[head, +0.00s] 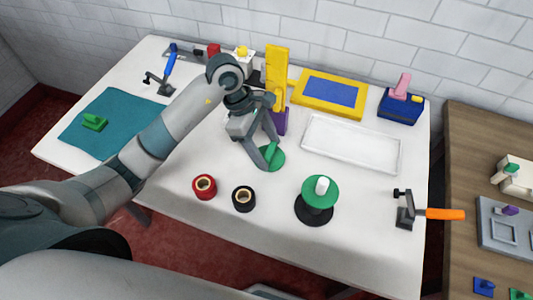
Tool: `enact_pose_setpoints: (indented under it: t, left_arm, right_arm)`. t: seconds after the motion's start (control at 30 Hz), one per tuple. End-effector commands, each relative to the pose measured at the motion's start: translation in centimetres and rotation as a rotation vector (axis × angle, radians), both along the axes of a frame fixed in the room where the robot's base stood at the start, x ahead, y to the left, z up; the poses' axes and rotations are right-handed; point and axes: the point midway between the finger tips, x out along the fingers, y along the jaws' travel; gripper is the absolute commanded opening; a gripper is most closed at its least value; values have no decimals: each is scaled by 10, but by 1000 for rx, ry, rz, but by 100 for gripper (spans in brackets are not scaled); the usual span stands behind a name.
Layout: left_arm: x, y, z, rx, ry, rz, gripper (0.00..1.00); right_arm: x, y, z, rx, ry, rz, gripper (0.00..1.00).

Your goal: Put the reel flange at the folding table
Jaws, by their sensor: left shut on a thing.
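My left gripper (268,158) reaches over the white folding table (240,265) from the left. It is shut on a green disc with a raised green grip, which looks like the reel flange (276,163). The fingers partly cover the disc. The disc is at or just above the tabletop near the middle; I cannot tell whether it touches. A black-based reel (314,213) with a green disc and a white spindle stands to the right. My right gripper is not in view.
Red (204,187) and black (243,198) tape rolls lie in front of the gripper. A white tray (352,165) is to the right, with an orange-handled clamp (445,214) beyond. A yellow stand (277,68) rises behind. A teal mat (115,135) lies left. A wooden table (470,135) is far right.

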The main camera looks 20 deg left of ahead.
Motion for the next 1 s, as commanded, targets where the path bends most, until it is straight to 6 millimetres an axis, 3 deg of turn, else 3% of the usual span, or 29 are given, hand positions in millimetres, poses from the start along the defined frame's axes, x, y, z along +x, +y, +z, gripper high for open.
enact_pose_setpoints:
  t: [0.3, 0.77, 0.8, 0.83, 0.87, 1.0]
  left_arm:
    - [-1, 0, -33, 0, 2, 0, 38]
    - [0, 1, -39, 2, 0, 0, 38]
    - [0, 0, -38, 1, 0, 0, 69]
    - [0, 0, -38, 1, 0, 0, 76]
    - [0, 0, -38, 1, 0, 0, 80]
    - [0, 0, -38, 1, 0, 0, 80]
  right_arm:
    - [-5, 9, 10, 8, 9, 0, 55]
    - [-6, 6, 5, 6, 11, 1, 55]
    - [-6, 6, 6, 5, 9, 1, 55]
    - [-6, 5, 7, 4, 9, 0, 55]
    - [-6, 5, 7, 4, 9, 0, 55]
    - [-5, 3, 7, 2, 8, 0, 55]
